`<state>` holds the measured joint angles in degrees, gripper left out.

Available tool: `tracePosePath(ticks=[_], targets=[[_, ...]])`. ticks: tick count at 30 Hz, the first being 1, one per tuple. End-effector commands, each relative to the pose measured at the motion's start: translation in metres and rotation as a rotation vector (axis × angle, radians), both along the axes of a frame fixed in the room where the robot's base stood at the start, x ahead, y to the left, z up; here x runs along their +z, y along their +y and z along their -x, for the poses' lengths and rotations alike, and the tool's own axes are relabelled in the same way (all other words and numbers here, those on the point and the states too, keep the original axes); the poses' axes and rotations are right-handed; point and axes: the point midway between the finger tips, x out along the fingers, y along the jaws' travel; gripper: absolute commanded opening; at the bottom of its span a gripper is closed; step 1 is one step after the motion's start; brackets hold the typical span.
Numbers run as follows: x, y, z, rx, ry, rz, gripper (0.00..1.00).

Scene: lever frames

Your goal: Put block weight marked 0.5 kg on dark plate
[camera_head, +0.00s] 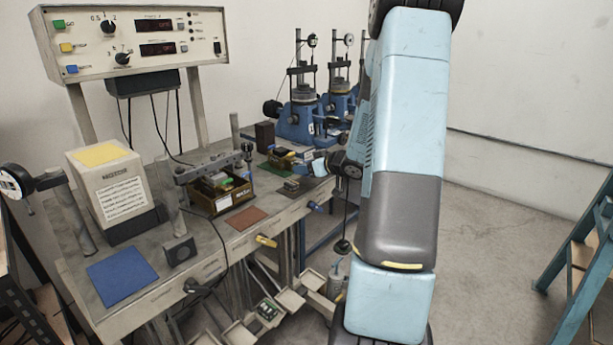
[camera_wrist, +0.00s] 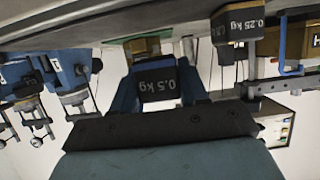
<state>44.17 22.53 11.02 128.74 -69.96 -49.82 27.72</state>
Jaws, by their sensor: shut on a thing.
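The block weight marked 0.5 kg (camera_wrist: 158,86) is dark and sits between the blue fingers of my gripper (camera_wrist: 157,72) in the wrist view, which is upside down. My gripper is shut on it. In the head view my gripper (camera_head: 320,167) is over the right part of the bench, mostly side-on, and the held block cannot be made out there. A second dark block marked 0.25 kg (camera_wrist: 237,40) is beside it in the wrist view, outside the fingers. A small dark round plate (camera_head: 343,246) hangs on a rod below the bench edge; I cannot tell whether it is the dark plate.
Blue test stands (camera_head: 297,120) stand behind. Open trays (camera_head: 290,300) hang below. A blue ladder (camera_head: 580,250) is at right; floor between is clear.

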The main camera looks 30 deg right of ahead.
Motion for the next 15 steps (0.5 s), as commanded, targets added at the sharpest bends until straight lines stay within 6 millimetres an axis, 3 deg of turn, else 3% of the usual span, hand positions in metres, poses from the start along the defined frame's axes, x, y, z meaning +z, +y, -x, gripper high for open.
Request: tracePosePath(ticks=[6, 15], targets=[[-0.026, 0.0, 0.0, -0.001, 0.0, -0.004, 0.0], [-0.028, 0.0, 0.0, -0.001, -0.001, 0.0, 0.0]])
